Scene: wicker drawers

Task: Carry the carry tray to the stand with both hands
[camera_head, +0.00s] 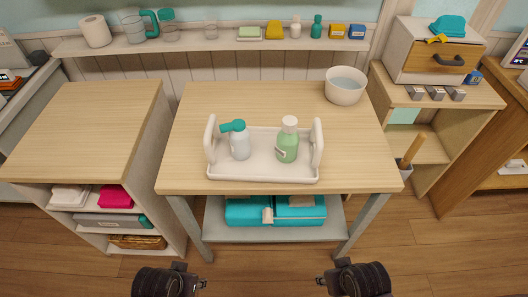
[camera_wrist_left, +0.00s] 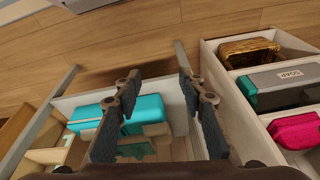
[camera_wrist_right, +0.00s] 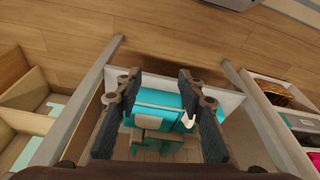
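The white carry tray (camera_head: 262,173) sits on the wooden table top (camera_head: 355,180) in the head view, with an upright handle at each end. A clear spray bottle with a teal head (camera_head: 240,146) and a green bottle with a white cap (camera_head: 287,143) stand in it. My left gripper (camera_head: 202,284) and right gripper (camera_head: 320,281) are low in front of the table, well apart from the tray. In the wrist views the left gripper (camera_wrist_left: 155,90) and right gripper (camera_wrist_right: 158,85) have spread fingers with nothing between them. I cannot tell which surface is the stand.
A white bowl (camera_head: 345,90) stands at the table's back right. A teal case (camera_head: 275,211) lies on the shelf underneath. A cabinet with a bare top (camera_head: 85,115) is at left. A side unit with a drawer (camera_head: 435,60) is at right. A wall shelf (camera_head: 225,45) holds several items.

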